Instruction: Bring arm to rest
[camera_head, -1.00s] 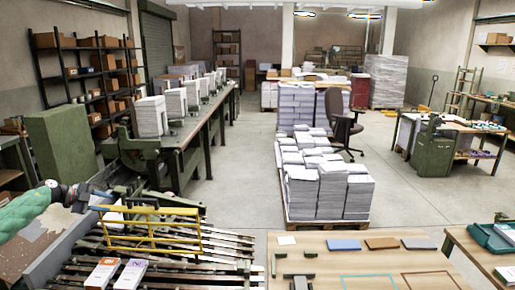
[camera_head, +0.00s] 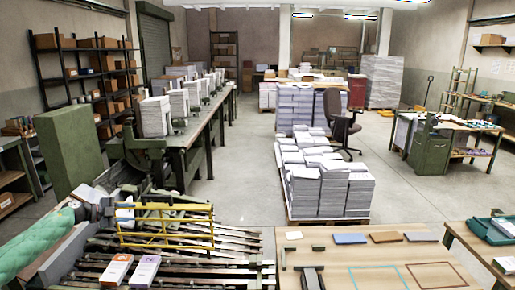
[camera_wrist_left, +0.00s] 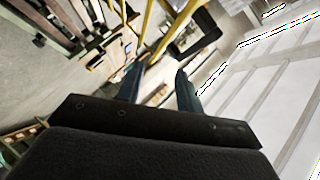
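My left gripper (camera_head: 107,207) is at the left of the head view, on the end of my green arm. It is beside the yellow wire frame (camera_head: 165,225) over the slatted bench. In the left wrist view its two bluish fingers (camera_wrist_left: 158,82) stand apart with nothing held between them. Yellow bars pass just beyond the fingertips in that view. Two small booklet stacks, one orange-marked (camera_head: 116,269) and one purple-marked (camera_head: 145,270), lie on the slats at the front.
A wooden table (camera_head: 345,258) at the front right carries flat pads and dark tools. Paper stacks (camera_head: 318,190) stand on a pallet behind it. A green cabinet (camera_head: 68,150) stands left of the bench. Open floor (camera_head: 235,190) lies between the bench and pallet.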

